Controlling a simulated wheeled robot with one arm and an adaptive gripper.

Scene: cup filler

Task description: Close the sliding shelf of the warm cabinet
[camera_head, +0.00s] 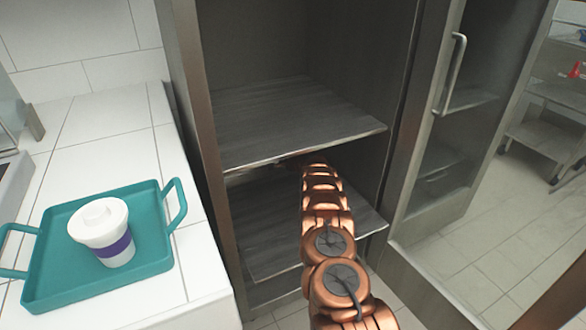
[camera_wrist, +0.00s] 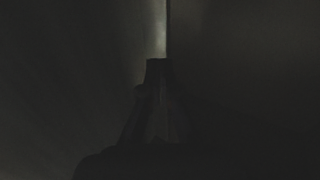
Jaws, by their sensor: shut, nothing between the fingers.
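The warm cabinet (camera_head: 188,100) stands open in the head view, with an upper shelf (camera_head: 290,112) and a lower shelf (camera_head: 268,215), both bare in their visible parts. My arm reaches into the gap between them, over the lower shelf. My gripper is hidden in the head view, beneath or behind the upper shelf's front edge. In the dark wrist view my gripper (camera_wrist: 156,66) is shut and empty, pointing at a narrow bright strip between dark surfaces. I cannot tell whether it touches anything, or how far either shelf is slid out.
The glass door (camera_head: 455,130) with a vertical handle (camera_head: 450,75) stands at the right of the opening. At the left, a teal tray (camera_head: 50,295) with a lidded white cup (camera_head: 104,232) sits on a white tiled counter (camera_head: 100,125). Open floor shows at the lower right.

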